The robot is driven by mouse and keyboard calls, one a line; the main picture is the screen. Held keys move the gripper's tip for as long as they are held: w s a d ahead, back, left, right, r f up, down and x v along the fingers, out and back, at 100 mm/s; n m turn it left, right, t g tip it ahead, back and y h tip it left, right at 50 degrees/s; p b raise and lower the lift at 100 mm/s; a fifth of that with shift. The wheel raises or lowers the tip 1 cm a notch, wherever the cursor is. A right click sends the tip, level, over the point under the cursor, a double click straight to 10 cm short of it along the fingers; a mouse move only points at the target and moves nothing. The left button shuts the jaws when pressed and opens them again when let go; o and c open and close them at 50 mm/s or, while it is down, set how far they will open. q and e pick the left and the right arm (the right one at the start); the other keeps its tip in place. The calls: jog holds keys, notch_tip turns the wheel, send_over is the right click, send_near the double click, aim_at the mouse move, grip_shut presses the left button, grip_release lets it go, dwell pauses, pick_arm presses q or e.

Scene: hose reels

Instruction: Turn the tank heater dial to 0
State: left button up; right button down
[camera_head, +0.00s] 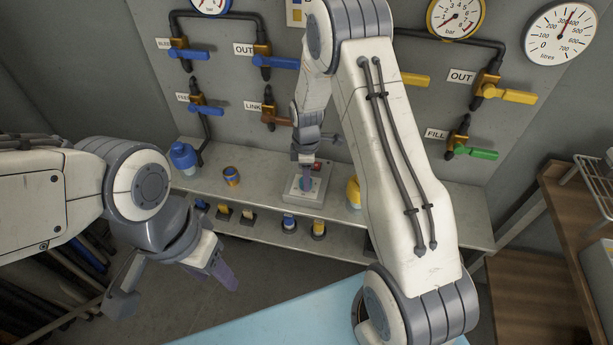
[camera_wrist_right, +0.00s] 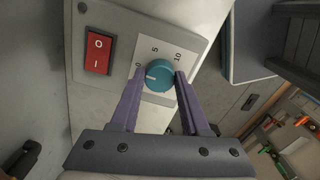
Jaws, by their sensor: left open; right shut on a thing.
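The tank heater dial (camera_wrist_right: 160,74) is a round teal knob on a white scale plate marked 0, 5 and 10. Its white mark points left, to the 0 end of the scale. My right gripper (camera_wrist_right: 160,82) has its purple fingers shut on the dial, one on each side. In the head view my right gripper (camera_head: 305,160) reaches down to the heater box (camera_head: 292,191) on the shelf, and the dial is largely hidden there. My left gripper (camera_head: 222,272) is open and empty, in front of the shelf and away from the box.
A red O/I switch (camera_wrist_right: 98,52) sits beside the dial. A blue bottle (camera_head: 183,158) and a small can (camera_head: 231,176) stand left of the box; a yellow item (camera_head: 353,192) stands right. Valves and gauges line the wall behind. A light blue surface (camera_head: 290,318) lies in front.

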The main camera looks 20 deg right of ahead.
dwell(0.6)
jog(key=shift+c, duration=1.9)
grip_release()
notch_tip(320, 180, up, 11)
jog(key=shift+f+b, duration=0.2)
jog(key=shift+b, duration=0.15)
